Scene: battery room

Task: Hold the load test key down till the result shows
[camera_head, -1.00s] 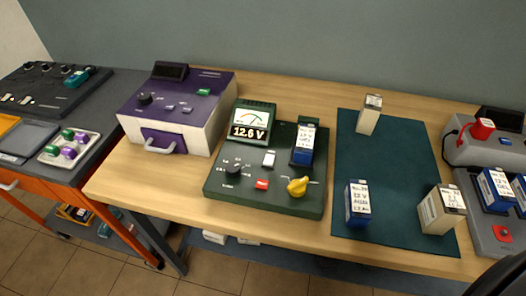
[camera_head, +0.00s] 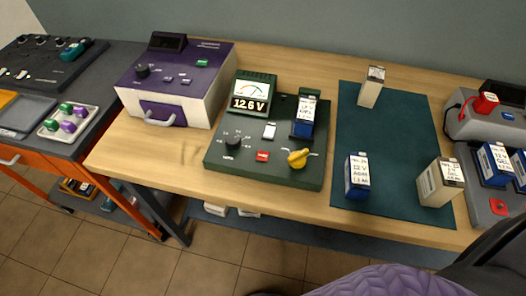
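The dark green battery tester (camera_head: 222,158) stands on the wooden bench in the head view. Its meter display (camera_head: 249,104) reads 12.6 V under a dial. A red key (camera_head: 262,156) and a white key (camera_head: 269,131) are on its top face; their labels are too small to read. A dark rotary knob (camera_head: 233,142) is at the left and a yellow knob (camera_head: 298,158) at the front right. A blue battery (camera_head: 304,118) stands upright at the tester's right side. Neither of my grippers shows, and nothing touches the keys.
A green mat (camera_head: 389,140) at the right bears a blue battery (camera_head: 357,177) and two beige batteries. A purple-topped device (camera_head: 170,80) stands left of the tester. A grey charger (camera_head: 485,205) with batteries is at the far right. Bare bench lies in front of the tester.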

